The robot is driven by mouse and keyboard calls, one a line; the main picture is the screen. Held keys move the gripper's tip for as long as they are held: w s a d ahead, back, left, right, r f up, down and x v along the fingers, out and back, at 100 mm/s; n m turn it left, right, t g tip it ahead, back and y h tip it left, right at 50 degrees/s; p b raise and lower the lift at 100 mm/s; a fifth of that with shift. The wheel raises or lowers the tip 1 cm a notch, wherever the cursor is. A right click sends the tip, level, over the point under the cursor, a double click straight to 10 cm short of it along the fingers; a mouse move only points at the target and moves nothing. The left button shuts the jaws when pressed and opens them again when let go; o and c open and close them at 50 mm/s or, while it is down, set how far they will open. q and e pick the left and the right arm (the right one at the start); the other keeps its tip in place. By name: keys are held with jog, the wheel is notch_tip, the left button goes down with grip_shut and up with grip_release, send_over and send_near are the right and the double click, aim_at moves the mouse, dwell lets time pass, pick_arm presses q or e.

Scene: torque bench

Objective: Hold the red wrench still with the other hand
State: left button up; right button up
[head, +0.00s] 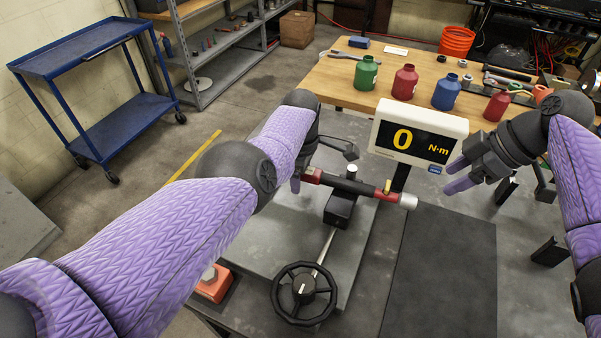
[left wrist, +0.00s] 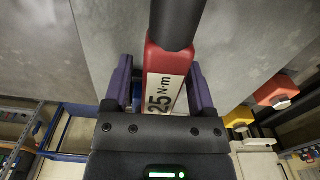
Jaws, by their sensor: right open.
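The red wrench (head: 355,186) lies across a black block (head: 340,208) on the bench fixture, with a silver tip at its right end. My left gripper (head: 301,178) is at its left end, partly hidden by my arm. In the left wrist view the wrench's red end (left wrist: 165,80), labelled 25 N·m, lies between my left fingers (left wrist: 160,90). A gap shows at its left side, so the fingers look open around it. My right gripper (head: 458,175) is open and empty, right of the wrench's silver tip and apart from it.
A display (head: 418,132) reading 0 N·m stands behind the wrench. A black handwheel (head: 304,293) is in front, with an orange-red block (head: 213,284) to its left. Several bottles stand on the wooden bench (head: 330,85) behind. A dark mat (head: 440,270) at right is clear.

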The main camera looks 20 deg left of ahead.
pick_arm(q)
grip_shut()
dwell(1.1)
